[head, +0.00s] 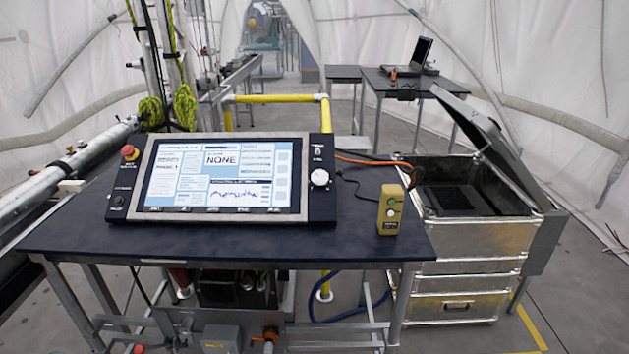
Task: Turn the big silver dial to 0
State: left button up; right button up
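A big silver dial (319,178) sits on the dark right-hand side panel of a control console (221,180). The console stands tilted on a dark table and has a bright screen with text boxes and a graph. The dial's markings are too small to read, so I cannot tell its setting. A small knob or switch (318,151) is above the dial on the same panel. Neither of my grippers is in view.
The console rests on a dark table (360,243). A red button (130,153) is at the console's upper left. An open metal case (470,238) stands right of the table. Cables run behind.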

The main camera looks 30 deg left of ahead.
aim_at(320, 178)
jog(key=j, duration=0.8)
jog(key=i+j+z, duration=0.15)
jog(key=j, duration=0.65)
